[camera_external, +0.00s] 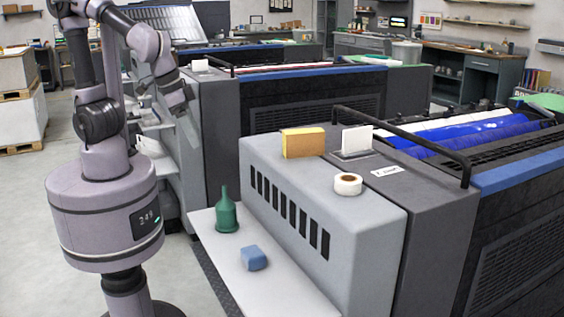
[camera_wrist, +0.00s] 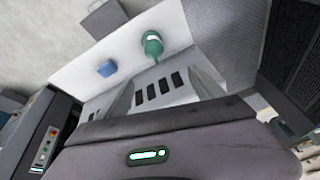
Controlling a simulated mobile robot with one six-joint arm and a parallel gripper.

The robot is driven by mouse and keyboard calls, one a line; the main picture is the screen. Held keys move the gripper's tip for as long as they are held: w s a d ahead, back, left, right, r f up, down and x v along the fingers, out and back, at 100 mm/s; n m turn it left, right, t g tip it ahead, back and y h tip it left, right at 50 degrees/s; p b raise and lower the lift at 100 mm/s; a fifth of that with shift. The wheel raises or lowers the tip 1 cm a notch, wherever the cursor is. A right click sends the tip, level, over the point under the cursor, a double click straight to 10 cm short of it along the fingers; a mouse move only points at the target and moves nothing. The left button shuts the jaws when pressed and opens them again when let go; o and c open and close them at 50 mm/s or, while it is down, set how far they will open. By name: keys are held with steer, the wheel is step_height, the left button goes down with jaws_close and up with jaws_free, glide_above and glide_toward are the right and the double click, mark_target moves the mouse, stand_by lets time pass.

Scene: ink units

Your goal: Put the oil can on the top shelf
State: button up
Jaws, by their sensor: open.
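The green oil can (camera_external: 227,214), with a narrow spout, stands upright on a low white ledge (camera_external: 285,286) along the front of a grey press unit. In the wrist view the oil can (camera_wrist: 153,46) is at upper centre, beyond my gripper's fingers. My gripper (camera_wrist: 160,92) is open and empty, its two fingers apart. In the external view my arm's end (camera_external: 176,97) is raised at upper left, well away from the can. The flat grey top (camera_external: 283,178) of the unit is higher than the ledge; I cannot tell if it is the top shelf.
A blue block (camera_external: 254,258) lies near the can on the ledge. On the unit's top are a yellow-brown sponge (camera_external: 303,142), a tape roll (camera_external: 348,184), a white card (camera_external: 357,139) and a label (camera_external: 386,171). A black rail (camera_external: 405,146) rises behind them.

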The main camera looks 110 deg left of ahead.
steer(key=s+r+m+t, duration=0.3)
steer(key=s+r+m, duration=0.2)
steer(key=m, duration=0.5)
steer(key=shift+s+d+h, duration=0.35)
steer(key=shift+s+h, duration=0.05)
steer(key=shift+s, duration=0.15)
